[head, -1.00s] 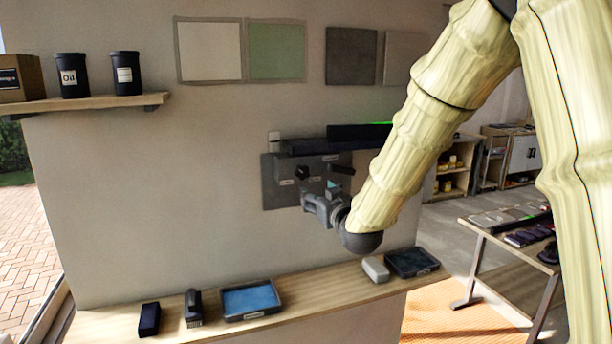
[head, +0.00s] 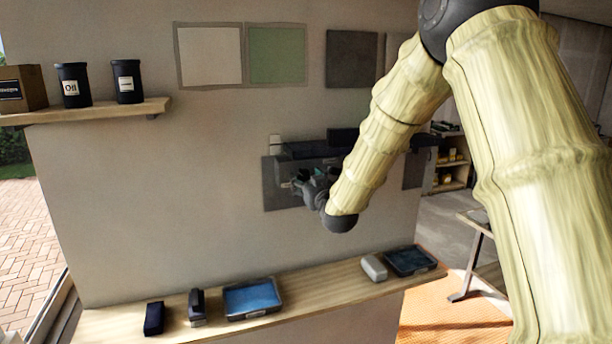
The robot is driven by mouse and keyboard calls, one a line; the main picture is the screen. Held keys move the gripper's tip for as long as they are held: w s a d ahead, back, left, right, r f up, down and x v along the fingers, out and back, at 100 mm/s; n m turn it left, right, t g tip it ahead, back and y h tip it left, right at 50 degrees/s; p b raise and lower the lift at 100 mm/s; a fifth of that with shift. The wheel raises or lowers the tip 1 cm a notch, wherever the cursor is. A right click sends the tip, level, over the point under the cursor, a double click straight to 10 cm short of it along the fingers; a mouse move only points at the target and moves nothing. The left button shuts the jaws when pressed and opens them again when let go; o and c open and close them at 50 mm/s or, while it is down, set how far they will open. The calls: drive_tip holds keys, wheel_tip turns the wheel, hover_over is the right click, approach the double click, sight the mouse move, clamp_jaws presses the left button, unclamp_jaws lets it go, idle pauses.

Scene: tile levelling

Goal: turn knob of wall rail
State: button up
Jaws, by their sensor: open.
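The wall rail (head: 300,150) is a dark bar on the wall in the head view, with a dark grey panel (head: 272,198) under it. My gripper (head: 297,182) is in front of this panel, its fingers pointing at the panel's face. The jaws are open. The knob is hidden behind my gripper, and I cannot tell whether the fingers touch it. My forearm covers the right part of the rail and panel.
Below, a wooden ledge (head: 330,285) holds a blue tray (head: 252,299), a dark tray (head: 411,261), a pale block (head: 374,267) and small dark items. A shelf (head: 100,110) with black canisters is at left. The wall left of the panel is clear.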

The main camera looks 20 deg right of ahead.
drive_tip(key=shift+w, duration=0.55)
drive_tip(key=c, duration=1)
drive_tip(key=shift+a+f+n+b, duration=0.1)
drive_tip(key=shift+f+n+b, duration=0.15)
drive_tip(key=shift+n+b, duration=0.85)
drive_tip(key=shift+b, duration=0.55)
drive_tip(key=shift+n+b, duration=0.9)
drive_tip(key=shift+b, duration=0.2)
drive_tip(key=shift+r+n+b, duration=0.2)
drive_tip(key=shift+n+b, duration=0.1)
drive_tip(key=shift+n, duration=0.1)
